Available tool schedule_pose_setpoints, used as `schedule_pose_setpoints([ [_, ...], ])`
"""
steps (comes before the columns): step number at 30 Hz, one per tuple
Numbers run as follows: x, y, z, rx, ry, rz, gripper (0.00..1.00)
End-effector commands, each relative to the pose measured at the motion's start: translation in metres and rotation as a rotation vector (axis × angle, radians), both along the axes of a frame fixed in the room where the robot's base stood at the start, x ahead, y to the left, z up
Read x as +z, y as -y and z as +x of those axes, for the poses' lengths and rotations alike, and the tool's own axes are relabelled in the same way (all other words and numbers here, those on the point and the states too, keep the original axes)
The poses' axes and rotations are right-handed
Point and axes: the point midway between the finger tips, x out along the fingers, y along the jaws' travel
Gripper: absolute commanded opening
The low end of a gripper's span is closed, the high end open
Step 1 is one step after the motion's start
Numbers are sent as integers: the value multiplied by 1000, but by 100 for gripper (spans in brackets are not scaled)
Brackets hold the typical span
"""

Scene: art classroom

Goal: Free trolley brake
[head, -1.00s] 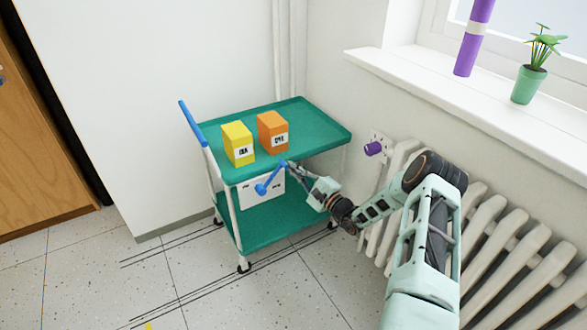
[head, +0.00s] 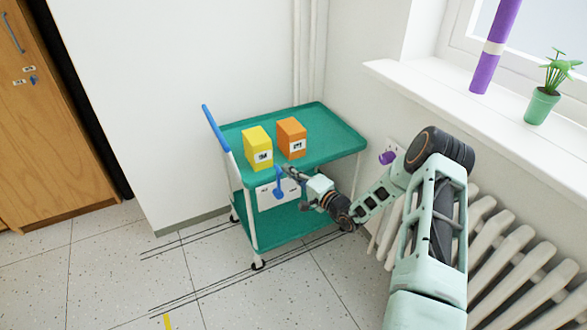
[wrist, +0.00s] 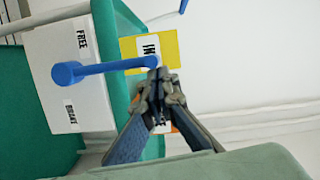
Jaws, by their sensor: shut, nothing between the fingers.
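The green trolley (head: 340,136) stands by the wall, with a white panel (head: 266,200) below its top shelf. The wrist view shows the panel (wrist: 50,50) marked FREE (wrist: 83,38) and BRAKE (wrist: 70,112).
A yellow box (head: 257,147) and an orange box (head: 291,138) stand on the top shelf. A radiator (head: 500,240) runs along the wall at right, under the windowsill (head: 440,90). The floor in front of the trolley is open.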

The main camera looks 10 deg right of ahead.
Motion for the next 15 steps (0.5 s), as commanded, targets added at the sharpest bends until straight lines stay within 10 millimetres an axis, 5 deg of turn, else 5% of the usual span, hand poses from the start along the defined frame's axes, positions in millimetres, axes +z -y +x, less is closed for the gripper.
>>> schedule_pose_setpoints([
  [15,1,-6,-2,3,-2,4,0],
])
